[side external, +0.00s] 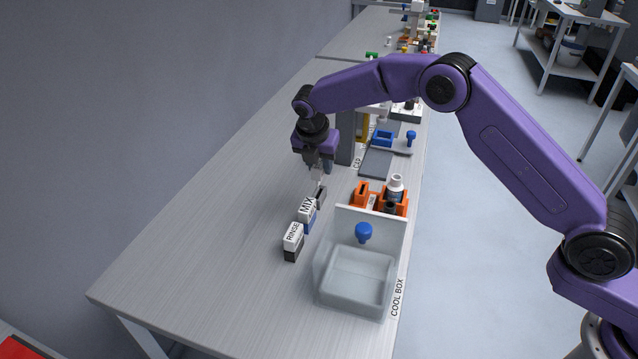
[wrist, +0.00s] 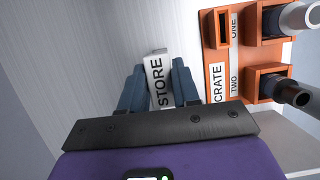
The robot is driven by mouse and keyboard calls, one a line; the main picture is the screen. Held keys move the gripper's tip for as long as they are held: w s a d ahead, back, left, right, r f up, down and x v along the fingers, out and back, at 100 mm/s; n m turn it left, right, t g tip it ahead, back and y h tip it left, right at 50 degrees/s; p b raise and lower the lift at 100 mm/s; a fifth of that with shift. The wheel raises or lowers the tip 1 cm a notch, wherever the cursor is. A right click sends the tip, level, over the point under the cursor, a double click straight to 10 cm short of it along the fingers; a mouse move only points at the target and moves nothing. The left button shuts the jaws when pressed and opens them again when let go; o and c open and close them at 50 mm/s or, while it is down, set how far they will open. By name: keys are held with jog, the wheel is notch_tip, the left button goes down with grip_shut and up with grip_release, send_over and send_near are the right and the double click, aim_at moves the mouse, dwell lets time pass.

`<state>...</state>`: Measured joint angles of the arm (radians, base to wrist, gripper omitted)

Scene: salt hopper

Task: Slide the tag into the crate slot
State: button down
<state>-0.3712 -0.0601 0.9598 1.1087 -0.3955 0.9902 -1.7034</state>
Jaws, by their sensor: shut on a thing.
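My gripper (wrist: 158,88) is shut on a white tag (wrist: 157,70) lettered STORE, with one blue finger on each side. In the side external view my gripper (side external: 318,174) points down above the table. The tag shows there only as a small pale piece at the fingertips, over a dark block (side external: 321,196); I cannot tell whether they touch. The orange crate (wrist: 216,70), lettered CRATE, lies to the right of the tag in the wrist view. Its narrow slot (wrist: 224,28) looks empty. The crate (side external: 374,186) also shows in the side external view, right of my gripper.
White MIX (side external: 307,207) and RINSE (side external: 293,235) tags stand nearer the camera. Bottles (side external: 395,188) sit in the crate. A clear cool box (side external: 350,285) with a raised lid and blue knob (side external: 363,232) stands in front of the crate. The table's left side is clear.

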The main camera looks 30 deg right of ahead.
jog(key=s+d+r+m+g+y, duration=0.1)
jog(key=s+d+r+m+g, duration=0.1)
jog(key=s+d+r+m, duration=0.45)
jog(key=s+d+r+m+g, duration=0.15)
jog(key=s+d+m, duration=0.35)
jog(key=m, duration=0.5)
jog(key=s+d+r+m+g+y, duration=0.1)
jog(key=s+d+r+m+g, duration=0.25)
jog(key=d+m, duration=0.45)
jog(key=w+a+f+m+t+y, duration=0.1)
jog(key=w+a+f+m+y, duration=0.2)
jog(key=w+a+f+m, duration=0.4)
jog(key=shift+w+a+m+y, duration=0.3)
jog(key=shift+w+a+m, duration=1)
jog(key=shift+w+m, duration=0.8)
jog(key=shift+s+f, duration=0.1)
jog(key=shift+f, duration=0.05)
jog(key=shift+f, duration=2.8)
jog(key=shift+f, duration=1.9)
